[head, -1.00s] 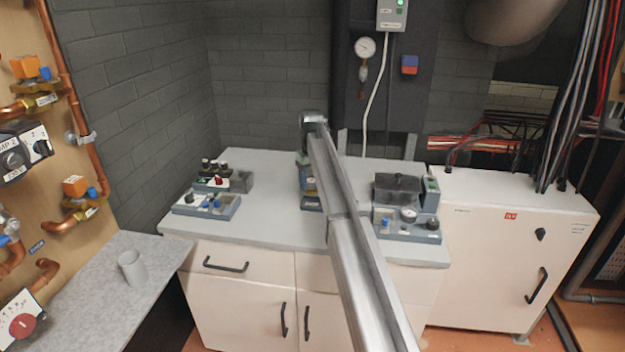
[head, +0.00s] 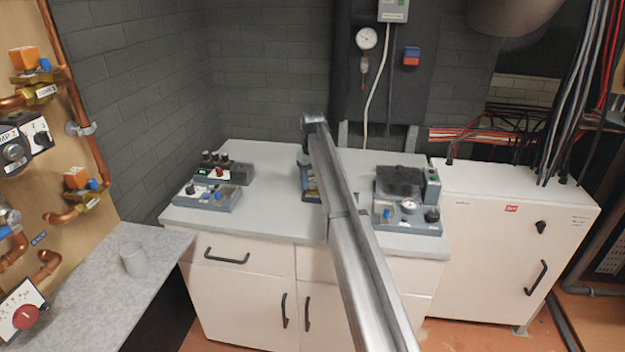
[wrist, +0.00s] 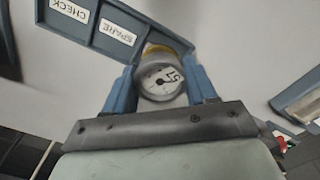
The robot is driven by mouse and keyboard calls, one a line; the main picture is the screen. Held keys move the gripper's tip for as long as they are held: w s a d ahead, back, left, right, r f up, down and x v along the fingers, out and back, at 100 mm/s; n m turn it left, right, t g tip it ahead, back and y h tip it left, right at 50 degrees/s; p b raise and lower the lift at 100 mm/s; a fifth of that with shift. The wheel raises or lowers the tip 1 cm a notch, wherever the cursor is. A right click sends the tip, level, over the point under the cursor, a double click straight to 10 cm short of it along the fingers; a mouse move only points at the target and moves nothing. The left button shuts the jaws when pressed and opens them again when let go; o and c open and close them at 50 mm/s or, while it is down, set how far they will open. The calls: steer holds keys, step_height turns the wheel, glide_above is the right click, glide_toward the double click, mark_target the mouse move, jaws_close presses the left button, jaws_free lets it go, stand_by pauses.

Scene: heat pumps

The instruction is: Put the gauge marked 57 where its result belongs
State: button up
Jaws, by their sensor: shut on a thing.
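The gauge marked 57 (wrist: 161,80) has a round white dial and a grey rim. In the wrist view my gripper (wrist: 160,74) is shut on it, with a blue finger on each side. A blue tray (wrist: 84,22) lies just beyond the gauge in that view, with labels CHECK and SPARE on its compartments. In the head view my arm hides the gauge and most of the tray (head: 311,197) in the middle of the counter. Whether the gauge touches the tray is unclear.
On the grey counter (head: 272,215), a tray with knobs (head: 222,200) stands at the left. A blue-grey unit with a gauge and knob (head: 405,224) stands at the right. A grey cup (head: 134,260) is on the side bench. Bare counter lies left of my arm.

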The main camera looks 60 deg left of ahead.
mark_target(313, 178)
steer(key=shift+f, duration=1.1)
steer(key=o, duration=1.4)
step_height(313, 178, up, 14)
steer(key=shift+f, duration=0.1)
